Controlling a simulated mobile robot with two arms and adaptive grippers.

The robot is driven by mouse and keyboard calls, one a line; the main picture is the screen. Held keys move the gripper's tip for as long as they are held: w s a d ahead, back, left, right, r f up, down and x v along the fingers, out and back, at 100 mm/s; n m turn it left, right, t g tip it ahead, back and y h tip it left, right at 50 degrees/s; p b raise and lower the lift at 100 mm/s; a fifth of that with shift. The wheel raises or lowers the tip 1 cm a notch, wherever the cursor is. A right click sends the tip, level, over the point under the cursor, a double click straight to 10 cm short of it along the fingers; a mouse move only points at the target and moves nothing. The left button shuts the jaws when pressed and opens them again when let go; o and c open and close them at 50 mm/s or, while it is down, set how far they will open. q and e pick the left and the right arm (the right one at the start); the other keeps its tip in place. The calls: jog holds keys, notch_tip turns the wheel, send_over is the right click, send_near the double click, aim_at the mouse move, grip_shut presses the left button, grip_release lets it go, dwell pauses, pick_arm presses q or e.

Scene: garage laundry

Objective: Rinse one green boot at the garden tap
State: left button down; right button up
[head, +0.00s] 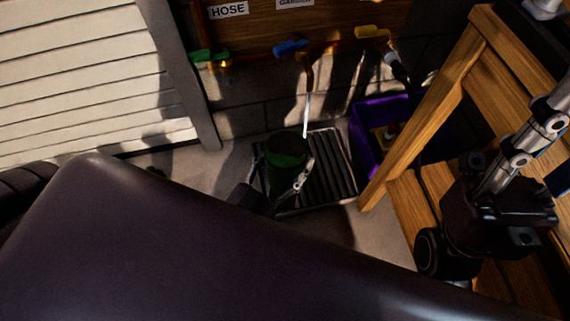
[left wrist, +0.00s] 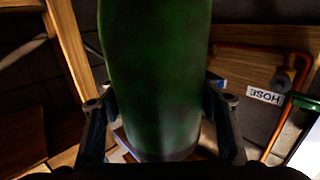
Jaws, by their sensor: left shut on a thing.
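The green boot (head: 286,161) is in my left gripper (head: 278,178), with a finger on each side of it. In the left wrist view the boot (left wrist: 157,75) fills the middle between the two fingers (left wrist: 160,112). The blue-handled garden tap (head: 290,47) is above it on the wall. A thin white stream of water (head: 306,108) falls from its spout and ends at the boot's upper right edge. The boot is over the dark slatted drain tray (head: 336,170); I cannot tell if they touch. My right gripper (head: 512,165) is beside the wooden bench, its fingertips unclear.
A green-handled tap (head: 203,56) under the HOSE sign (head: 228,10) is to the left, and a yellow-handled tap (head: 372,33) to the right. A purple crate (head: 362,140) stands right of the tray. The wooden bench (head: 430,100) bounds the right side. My left arm covers the foreground.

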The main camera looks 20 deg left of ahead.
pick_arm(q)
jog(key=w, duration=0.1)
jog(key=w+b, duration=0.1)
jog(key=w, duration=0.1)
jog(key=shift+w+d+f+b, duration=0.1)
jog(key=shift+w+f+b, duration=0.05)
jog(key=shift+f+b, duration=0.15)
jog(key=shift+w+f+b, duration=0.15)
jog(key=shift+w+b, duration=0.3)
jog(key=shift+w, duration=1.1)
jog(key=shift+w+d, duration=0.1)
jog(key=shift+w, duration=0.3)
jog(key=shift+w+f, duration=0.2)
jog(key=shift+w, duration=0.35)
jog(key=shift+w+f, duration=0.1)
jog(key=shift+w, duration=0.35)
